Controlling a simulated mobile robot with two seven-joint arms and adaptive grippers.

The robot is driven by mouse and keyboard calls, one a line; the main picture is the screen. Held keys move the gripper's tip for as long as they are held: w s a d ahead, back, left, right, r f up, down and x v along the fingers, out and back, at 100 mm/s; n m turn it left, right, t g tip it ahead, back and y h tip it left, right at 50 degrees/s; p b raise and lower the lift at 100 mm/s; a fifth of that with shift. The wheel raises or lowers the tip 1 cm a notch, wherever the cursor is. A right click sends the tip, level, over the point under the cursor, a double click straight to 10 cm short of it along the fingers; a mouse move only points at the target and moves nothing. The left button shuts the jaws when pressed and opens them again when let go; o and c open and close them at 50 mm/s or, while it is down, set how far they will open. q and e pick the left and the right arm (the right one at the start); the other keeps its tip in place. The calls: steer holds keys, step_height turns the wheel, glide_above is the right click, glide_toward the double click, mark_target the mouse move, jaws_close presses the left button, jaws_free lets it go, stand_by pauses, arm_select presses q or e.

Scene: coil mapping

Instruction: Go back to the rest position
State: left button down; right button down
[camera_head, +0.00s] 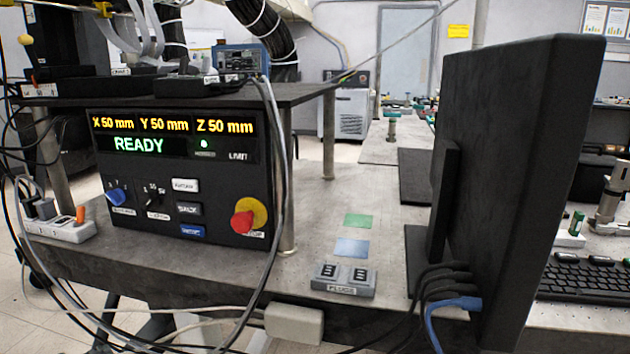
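A black control panel (180,178) stands on the bench at the left. Its display (172,137) reads X 50 mm, Y 50 mm, Z 50 mm and READY, with a green light (204,143) lit. The panel carries a blue knob (117,195), a black knob (153,195), several small push buttons and a red emergency stop (243,220) on a yellow ring. Neither of my grippers shows in the head view, and no part of my arms can be made out.
A large dark monitor (520,170), seen from behind, stands at the right with cables at its base. A small grey two-switch box (343,280) and green (358,221) and blue (351,247) squares lie mid-bench. Loose cables hang before the panel. A power strip (60,229) sits left.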

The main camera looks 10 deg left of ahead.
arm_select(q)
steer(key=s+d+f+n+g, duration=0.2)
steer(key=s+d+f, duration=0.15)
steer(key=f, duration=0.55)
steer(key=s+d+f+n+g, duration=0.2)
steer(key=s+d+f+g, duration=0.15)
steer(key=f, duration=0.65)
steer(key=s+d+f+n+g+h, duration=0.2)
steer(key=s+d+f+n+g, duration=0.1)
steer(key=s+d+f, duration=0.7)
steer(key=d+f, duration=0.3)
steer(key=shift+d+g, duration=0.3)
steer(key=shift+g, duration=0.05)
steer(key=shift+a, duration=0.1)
